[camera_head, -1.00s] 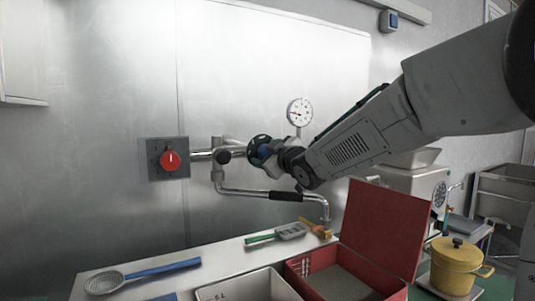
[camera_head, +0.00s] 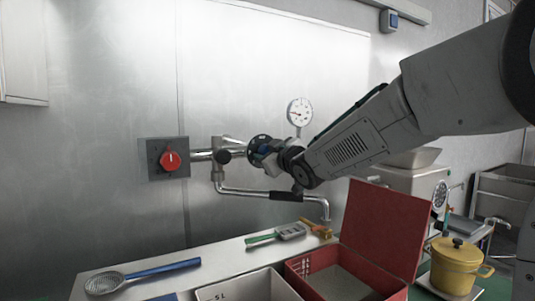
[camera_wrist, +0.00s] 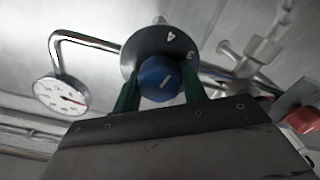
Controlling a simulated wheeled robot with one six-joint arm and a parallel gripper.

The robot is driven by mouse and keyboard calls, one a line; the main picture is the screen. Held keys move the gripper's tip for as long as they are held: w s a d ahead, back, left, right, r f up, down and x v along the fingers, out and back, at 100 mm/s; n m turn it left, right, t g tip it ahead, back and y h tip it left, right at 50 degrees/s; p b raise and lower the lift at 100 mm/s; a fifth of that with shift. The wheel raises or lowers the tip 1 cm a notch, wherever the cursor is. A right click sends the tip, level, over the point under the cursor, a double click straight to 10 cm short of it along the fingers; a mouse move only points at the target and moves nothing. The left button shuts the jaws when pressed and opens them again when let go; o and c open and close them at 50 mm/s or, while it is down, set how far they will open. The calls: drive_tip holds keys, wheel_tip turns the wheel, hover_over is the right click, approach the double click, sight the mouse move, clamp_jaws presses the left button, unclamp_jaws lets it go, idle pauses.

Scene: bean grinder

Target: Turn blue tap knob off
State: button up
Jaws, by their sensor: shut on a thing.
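The blue tap knob (camera_wrist: 158,80) sits on a dark round dial plate (camera_wrist: 147,42) with pale numbers, in the wrist view. In the head view my gripper (camera_head: 268,152) reaches the dial plate (camera_head: 259,143) on the wall pipes from the right. There the knob is mostly hidden by my gripper, with only a little blue showing.
A red knob (camera_head: 171,160) on a grey square plate is left of the pipes. A round gauge (camera_head: 299,112) stands close above my gripper. A tap spout (camera_head: 262,194) runs below. An open red box (camera_head: 325,262), a blue strainer (camera_head: 150,274) and a yellow pot (camera_head: 457,266) are lower down.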

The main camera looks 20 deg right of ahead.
drive_tip(key=m, duration=0.9)
drive_tip(key=shift+d, duration=0.1)
drive_tip(key=m, duration=0.3)
drive_tip(key=shift+f+m, duration=0.1)
drive_tip(key=shift+m, duration=0.2)
drive_tip(key=m, duration=1.2)
drive_tip(key=shift+f+m, duration=0.1)
drive_tip(key=shift+m, duration=0.2)
drive_tip(key=m, duration=0.4)
drive_tip(key=shift+f+m, duration=0.1)
drive_tip(key=shift+m, duration=1.8)
